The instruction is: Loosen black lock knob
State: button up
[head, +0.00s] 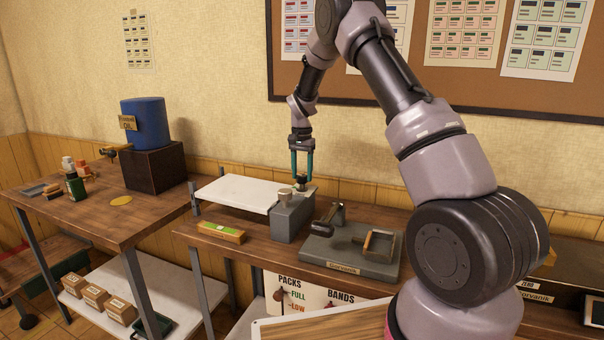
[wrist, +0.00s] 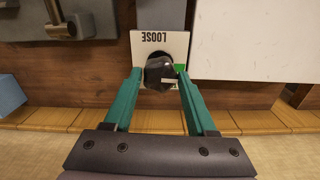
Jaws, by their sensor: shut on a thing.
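The black lock knob (wrist: 160,74) sits on a pale plate marked LOOSE (wrist: 150,40) in the wrist view. A small patch of green shows beside the knob. In the head view the knob (head: 301,179) is small, at the back end of the grey press block (head: 291,218). My gripper (wrist: 159,80) has its two green fingers on either side of the knob and is shut on it. In the head view my gripper (head: 302,176) points straight down onto the knob. The exact finger contact is too small to see there.
A white board (head: 238,194) lies left of the block. A grey base with a handle (head: 350,250) stands to the right. A blue drum (head: 143,122) stands on the left table.

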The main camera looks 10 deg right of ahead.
jog(key=n, duration=1.1)
jog(key=shift+n, duration=2.1)
jog(key=o, duration=1.4)
jog(key=shift+r, duration=0.1)
